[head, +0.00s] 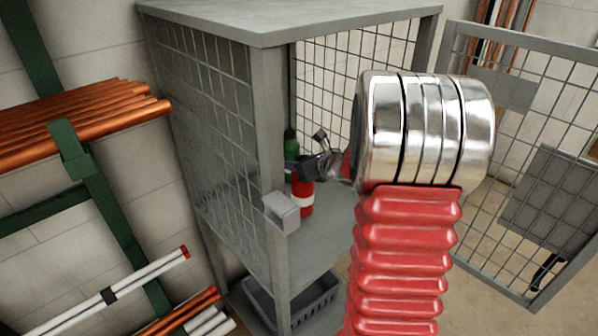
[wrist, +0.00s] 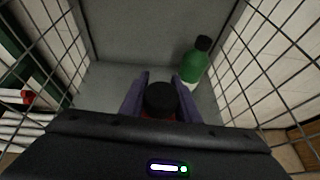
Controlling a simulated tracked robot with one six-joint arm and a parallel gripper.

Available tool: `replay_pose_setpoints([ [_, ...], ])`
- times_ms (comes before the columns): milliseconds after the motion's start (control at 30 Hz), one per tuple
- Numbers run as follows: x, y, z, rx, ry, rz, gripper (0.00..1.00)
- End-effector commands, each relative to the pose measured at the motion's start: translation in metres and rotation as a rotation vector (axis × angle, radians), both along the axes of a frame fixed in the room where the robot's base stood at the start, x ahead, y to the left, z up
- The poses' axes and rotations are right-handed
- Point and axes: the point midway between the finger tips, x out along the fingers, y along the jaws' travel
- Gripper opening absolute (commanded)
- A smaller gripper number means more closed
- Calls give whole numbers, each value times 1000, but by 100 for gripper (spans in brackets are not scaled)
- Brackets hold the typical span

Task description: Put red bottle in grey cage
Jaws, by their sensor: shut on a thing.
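The red bottle (head: 302,190), with a white band, is upright inside the grey cage (head: 268,120), over its shelf. I cannot tell whether its base touches the shelf. My gripper (head: 305,168) reaches in through the cage's open front and is shut on the bottle near its top. In the wrist view, the red bottle's black cap (wrist: 160,97) sits between the two fingers of my gripper (wrist: 160,88); most of its body is hidden below.
A green bottle (wrist: 194,66) with a dark cap stands behind and to the right in the wrist view. The mesh door (head: 530,130) is swung open at the right. A grey crate (head: 312,300) is below the shelf. Copper pipes (head: 80,122) lie on a green rack at left.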

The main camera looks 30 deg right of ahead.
Motion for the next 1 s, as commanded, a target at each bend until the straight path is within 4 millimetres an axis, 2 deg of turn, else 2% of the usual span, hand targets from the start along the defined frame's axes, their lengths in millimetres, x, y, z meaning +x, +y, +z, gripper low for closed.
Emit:
replay_pose_setpoints([
  [167,0,0,-1,1,-1,1,0],
  [500,0,1,-35,1,-1,0,0],
  [833,1,1,-37,0,-1,1,0],
  [867,0,1,-38,-1,1,1,29],
  [1000,0,1,-38,-1,1,1,39],
])
